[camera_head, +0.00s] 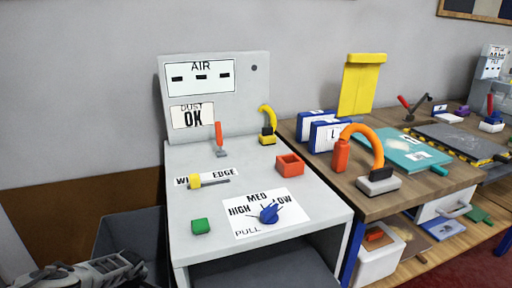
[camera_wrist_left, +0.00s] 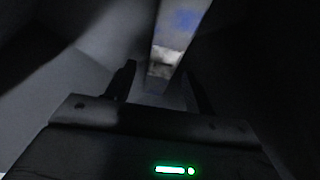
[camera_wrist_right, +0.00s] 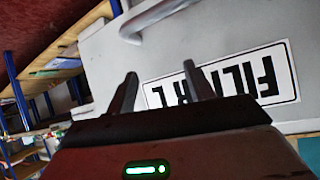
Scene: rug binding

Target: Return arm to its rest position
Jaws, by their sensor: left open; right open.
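My left gripper (camera_wrist_left: 160,88) is open in the dark left wrist view. A pale upright strip (camera_wrist_left: 172,50) shows beyond its fingers; I cannot tell whether it lies between them. In the head view part of my left arm (camera_head: 85,272) shows at the bottom left, beside a dark grey bin (camera_head: 125,238). My right gripper (camera_wrist_right: 160,85) is open with nothing visible between its fingers. It faces a light grey panel (camera_wrist_right: 110,50) with an upside-down label reading FILTER, partly hidden by a finger, and a grey bar handle (camera_wrist_right: 150,18). My right gripper is not in the head view.
A grey control bench (camera_head: 180,160) holds a blue knob (camera_head: 268,213), green button (camera_head: 201,226), yellow slider (camera_head: 194,181), red lever (camera_head: 219,137) and red open box (camera_head: 289,164). Right of it, a wooden table (camera_head: 395,200) carries an orange hose (camera_head: 366,138), blue-edged blocks and a teal board (camera_head: 395,145).

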